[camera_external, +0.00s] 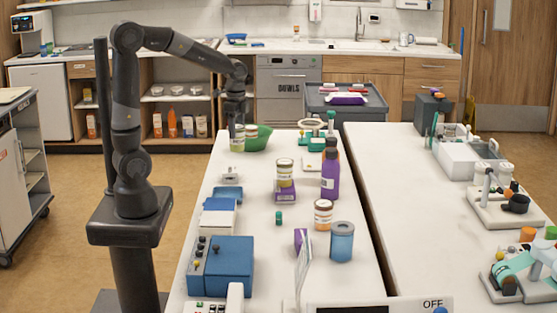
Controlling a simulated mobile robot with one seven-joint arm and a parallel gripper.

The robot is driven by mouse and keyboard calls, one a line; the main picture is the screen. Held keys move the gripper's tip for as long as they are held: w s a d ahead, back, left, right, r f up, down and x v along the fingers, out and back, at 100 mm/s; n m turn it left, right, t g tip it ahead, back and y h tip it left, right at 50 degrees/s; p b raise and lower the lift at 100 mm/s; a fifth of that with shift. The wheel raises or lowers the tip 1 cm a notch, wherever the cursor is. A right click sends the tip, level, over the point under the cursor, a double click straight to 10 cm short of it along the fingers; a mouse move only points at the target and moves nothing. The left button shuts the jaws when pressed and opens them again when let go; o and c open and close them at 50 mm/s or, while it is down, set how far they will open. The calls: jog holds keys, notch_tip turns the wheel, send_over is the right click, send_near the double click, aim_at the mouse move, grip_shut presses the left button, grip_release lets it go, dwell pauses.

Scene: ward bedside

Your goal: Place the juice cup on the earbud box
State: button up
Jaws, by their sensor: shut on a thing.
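My gripper (236,122) points down at the far left of the long white table and is shut on a small pale cup with a yellow-green band (237,141), which appears to be the juice cup. The cup is upright; I cannot tell whether its base touches the table. I cannot tell for sure which item is the earbud box. A small purple box (285,197) in mid-table has a white-and-brown jar (285,174) on it. Another purple box (301,242) stands nearer the front.
A green bowl (260,138) is right beside the held cup. Blue boxes (230,266) line the left edge. Bare tabletop lies around a small green item (279,217).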

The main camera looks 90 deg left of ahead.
jog(key=s+d, duration=0.3)
jog(key=d, duration=0.1)
jog(key=shift+s+a+f, duration=0.1)
jog(key=shift+a+f, duration=1.65)
jog(key=shift+a, duration=0.2)
jog(key=shift+s+a+f, duration=0.15)
jog(key=shift+a+f, duration=1.6)
jog(key=shift+a, duration=0.25)
jog(key=shift+s+a+f, duration=0.1)
jog(key=shift+a+f, duration=1.65)
jog(key=shift+a, duration=0.2)
jog(key=o, duration=1.1)
jog(key=shift+f, duration=0.15)
